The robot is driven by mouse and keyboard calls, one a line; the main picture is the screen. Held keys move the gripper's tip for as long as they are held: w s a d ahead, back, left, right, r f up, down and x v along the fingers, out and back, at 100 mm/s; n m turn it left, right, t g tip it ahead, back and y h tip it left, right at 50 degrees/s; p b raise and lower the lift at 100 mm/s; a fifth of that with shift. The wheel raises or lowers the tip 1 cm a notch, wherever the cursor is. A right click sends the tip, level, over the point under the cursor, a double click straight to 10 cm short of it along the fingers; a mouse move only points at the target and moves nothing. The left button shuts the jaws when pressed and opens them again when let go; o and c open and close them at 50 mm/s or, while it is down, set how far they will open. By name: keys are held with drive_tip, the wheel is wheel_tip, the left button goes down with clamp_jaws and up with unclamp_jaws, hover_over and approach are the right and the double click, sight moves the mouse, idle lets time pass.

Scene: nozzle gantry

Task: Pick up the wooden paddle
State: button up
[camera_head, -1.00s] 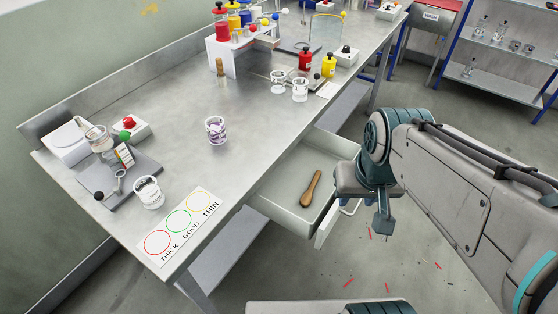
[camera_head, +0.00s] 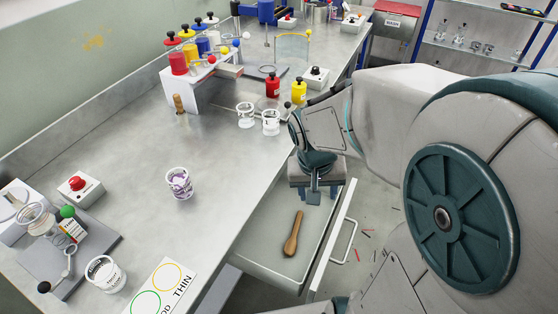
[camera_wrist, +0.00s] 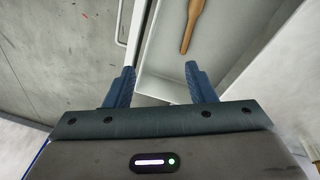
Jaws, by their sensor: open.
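The wooden paddle (camera_head: 293,234) lies flat in the open drawer (camera_head: 262,262) under the bench, its wide end toward the bottom of the head view. In the wrist view, the wooden paddle (camera_wrist: 193,22) shows at the top, partly cut off by the frame edge, beyond the fingertips. My gripper (camera_head: 313,195) is above the far end of the drawer, apart from the paddle. In the wrist view, my gripper (camera_wrist: 162,82) is open, with nothing between its two blue fingers.
The drawer's front panel with its handle (camera_head: 345,243) stands to the right of the paddle. The bench (camera_head: 140,150) carries a cup with purple contents (camera_head: 179,184), two clear beakers, red and yellow bottles, and a circle-marked card (camera_head: 163,288). A shelf rack stands at the back right.

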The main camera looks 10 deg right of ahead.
drive_tip(key=w+a+f+m+g+y, duration=0.1)
drive_tip(key=w+a+f+m+y, duration=0.15)
drive_tip(key=w+f, duration=0.55)
drive_tip(key=b, duration=0.3)
hover_over(296, 226)
drive_tip(key=shift+h, duration=0.35)
drive_tip(key=f, duration=1)
drive_tip(key=shift+s+d+f, duration=0.1)
drive_tip(key=shift+d+f, duration=0.05)
drive_tip(key=shift+d, duration=0.05)
drive_tip(key=shift+a+f+b, duration=0.2)
drive_tip(key=shift+f+b, duration=0.25)
drive_tip(key=shift+f, duration=2.2)
drive_tip(key=c, duration=1.1)
